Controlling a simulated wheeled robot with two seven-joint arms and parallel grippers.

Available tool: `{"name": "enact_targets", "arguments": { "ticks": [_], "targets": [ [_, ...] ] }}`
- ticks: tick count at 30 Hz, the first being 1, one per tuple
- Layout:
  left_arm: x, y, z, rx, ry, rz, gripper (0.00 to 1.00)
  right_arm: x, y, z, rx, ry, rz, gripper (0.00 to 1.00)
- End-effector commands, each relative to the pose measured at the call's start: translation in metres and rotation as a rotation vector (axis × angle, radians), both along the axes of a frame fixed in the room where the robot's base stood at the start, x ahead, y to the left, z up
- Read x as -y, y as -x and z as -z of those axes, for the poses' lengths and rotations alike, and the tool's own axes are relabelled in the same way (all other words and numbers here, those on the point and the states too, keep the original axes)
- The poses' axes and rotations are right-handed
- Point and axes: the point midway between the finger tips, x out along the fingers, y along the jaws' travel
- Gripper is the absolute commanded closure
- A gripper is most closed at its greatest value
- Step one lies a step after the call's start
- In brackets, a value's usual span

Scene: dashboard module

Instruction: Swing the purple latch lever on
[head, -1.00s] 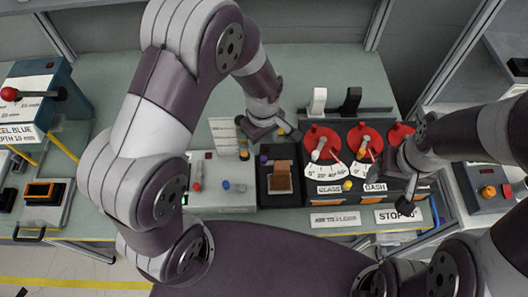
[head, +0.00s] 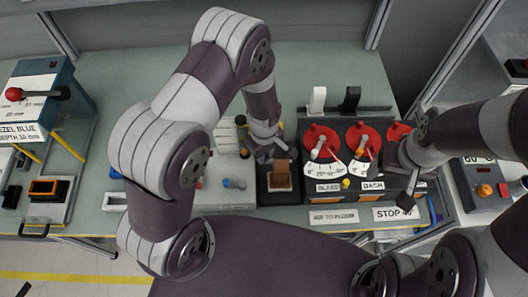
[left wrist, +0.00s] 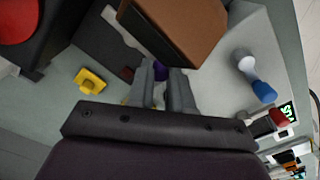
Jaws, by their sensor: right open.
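The purple latch knob (left wrist: 159,70) shows in the left wrist view at the tips of my left gripper (left wrist: 166,76), with more purple just left of the left finger. The two fingers are close together, and I cannot tell whether they grip it. A brown block (left wrist: 185,28) stands just beyond the fingertips. In the head view my left gripper (head: 268,153) is low at the back of the dark box (head: 264,197) that bears the brown block (head: 281,175), and it hides the purple lever there. My right gripper (head: 400,178) is open beside the dial panel.
The dial panel with red dials (head: 321,142) and upright white and black levers (head: 318,98) stands right of the dark box. A grey box with a blue-tipped lever (head: 235,184) is on the left. The green table (head: 130,80) is clear at the back left.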

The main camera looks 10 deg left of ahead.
Motion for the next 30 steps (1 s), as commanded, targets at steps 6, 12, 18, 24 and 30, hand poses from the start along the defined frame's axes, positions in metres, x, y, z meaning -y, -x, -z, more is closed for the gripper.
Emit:
{"name": "enact_targets", "arguments": {
  "ticks": [6, 12, 18, 24, 30],
  "targets": [
    [-0.0013, -0.0035, 0.0008, -0.001, 0.0, 0.083, 1.0, 0.0, 0.0, 0.0031, 0.0, 0.0, 0.0, 0.24],
    [-0.0016, -0.0056, -0.0005, -0.001, -0.001, 0.134, 1.0, 0.0, 0.0001, 0.0029, 0.0, 0.0, 0.0, 0.24],
    [-0.0015, -0.0057, -0.0006, -0.001, -0.001, 0.132, 0.54, 0.0, 0.0, 0.0029, 0.0, 0.0, 0.0, 0.24],
    [-0.0017, -0.0055, -0.0005, -0.001, -0.001, 0.132, 0.54, 0.0, 0.0001, 0.0029, 0.0, 0.0, 0.0, 0.24],
    [-0.0014, -0.0064, -0.008, 0.002, 0.0, 0.132, 0.54, 0.0, 0.0, 0.006, 0.0, 0.0, 0.0, 0.24]
  ]
}}
